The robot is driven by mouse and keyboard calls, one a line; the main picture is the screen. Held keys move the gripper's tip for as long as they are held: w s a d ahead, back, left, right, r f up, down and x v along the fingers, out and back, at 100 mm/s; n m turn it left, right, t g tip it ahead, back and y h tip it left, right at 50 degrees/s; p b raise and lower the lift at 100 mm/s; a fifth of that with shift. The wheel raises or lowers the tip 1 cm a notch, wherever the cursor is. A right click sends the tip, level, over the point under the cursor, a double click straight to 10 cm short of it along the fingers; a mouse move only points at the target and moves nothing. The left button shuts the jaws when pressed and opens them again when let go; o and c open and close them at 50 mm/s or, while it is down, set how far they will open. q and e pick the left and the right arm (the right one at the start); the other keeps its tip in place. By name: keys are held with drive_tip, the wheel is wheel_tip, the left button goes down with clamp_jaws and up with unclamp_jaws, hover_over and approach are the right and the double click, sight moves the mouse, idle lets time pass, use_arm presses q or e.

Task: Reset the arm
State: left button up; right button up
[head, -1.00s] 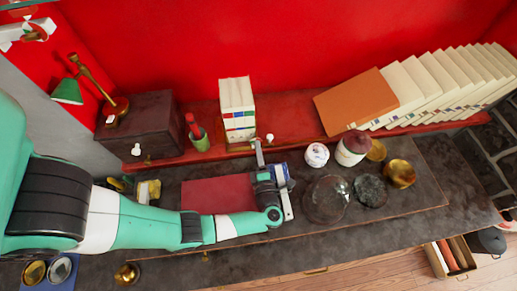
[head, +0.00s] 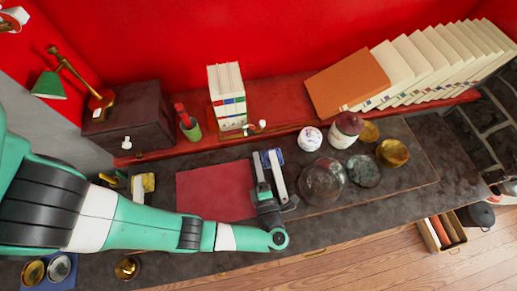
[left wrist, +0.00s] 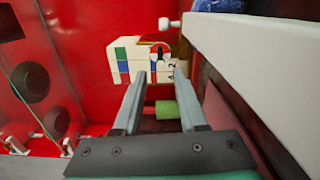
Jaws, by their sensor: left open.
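My left arm (head: 150,220) reaches in from the left over the dark tabletop. My left gripper (head: 267,158) is open, its two fingers pointing to the back of the table beside the right edge of a red mat (head: 214,190). A small blue-and-white object (head: 268,156) shows behind the fingertips; whether it touches them I cannot tell. In the left wrist view my gripper's fingers (left wrist: 160,72) are apart with nothing held between them. White books (left wrist: 128,60) and a green cup (left wrist: 167,109) show beyond them. My right gripper does not show.
Right of my gripper stand a glass dish (head: 322,182), a dark dish (head: 363,170), a patterned white pot (head: 310,138), a jar with a maroon lid (head: 345,130) and a brass pot (head: 392,152). Upright books (head: 227,95) and a dark cabinet (head: 128,115) stand behind.

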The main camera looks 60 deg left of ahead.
use_arm(q)
drive_tip(key=shift+v, duration=0.9)
